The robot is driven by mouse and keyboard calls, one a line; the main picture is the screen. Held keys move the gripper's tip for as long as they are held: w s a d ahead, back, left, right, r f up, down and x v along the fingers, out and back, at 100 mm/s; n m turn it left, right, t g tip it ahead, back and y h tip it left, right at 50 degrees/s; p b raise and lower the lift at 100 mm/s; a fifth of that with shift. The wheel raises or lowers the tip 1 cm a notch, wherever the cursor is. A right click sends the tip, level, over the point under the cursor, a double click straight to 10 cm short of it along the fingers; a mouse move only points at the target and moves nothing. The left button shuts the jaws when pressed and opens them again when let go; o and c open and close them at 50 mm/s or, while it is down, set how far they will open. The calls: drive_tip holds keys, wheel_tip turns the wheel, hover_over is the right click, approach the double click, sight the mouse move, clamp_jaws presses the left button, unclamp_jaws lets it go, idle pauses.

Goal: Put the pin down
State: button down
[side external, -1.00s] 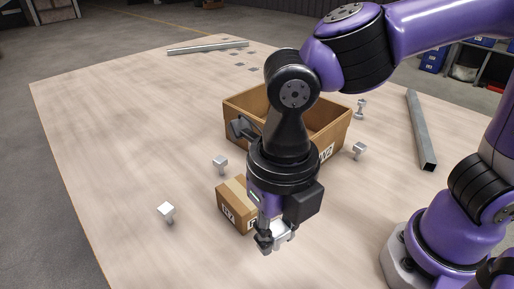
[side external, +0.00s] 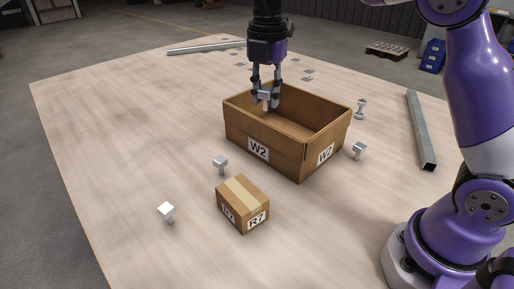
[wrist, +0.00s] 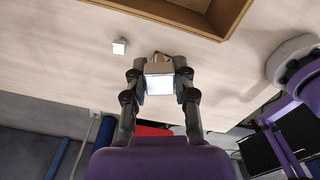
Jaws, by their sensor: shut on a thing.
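My gripper (side external: 265,98) is shut on a pin (side external: 266,100) with a pale square head. The gripper points down in the side view and overlaps the far left wall of the open cardboard box marked W2 (side external: 258,150). I cannot tell how high it is or whether the pin is over the box's inside. In the wrist view, my gripper (wrist: 160,78) has the pin's bright square head (wrist: 160,84) between its two fingers. The lower part of the pin is mostly hidden there.
Other pins stand on the wooden table: one left of the box (side external: 220,163), one farther front left (side external: 166,211), and two to its right (side external: 359,150). A small closed carton marked R7 (side external: 243,204) is in front. A metal bar (side external: 421,130) lies right. The left table is mostly clear.

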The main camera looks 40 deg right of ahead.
sight(290, 132)
drive_tip(key=w+d+m, duration=0.2)
drive_tip(key=d+m, duration=0.2)
drive_tip(key=d, duration=0.8)
drive_tip(key=f, duration=1.1)
drive_tip(key=shift+a+f, duration=0.3)
drive_tip(key=shift+f, duration=2.15)
drive_tip(key=c, duration=0.7)
unclamp_jaws()
drive_tip(key=shift+f, duration=0.15)
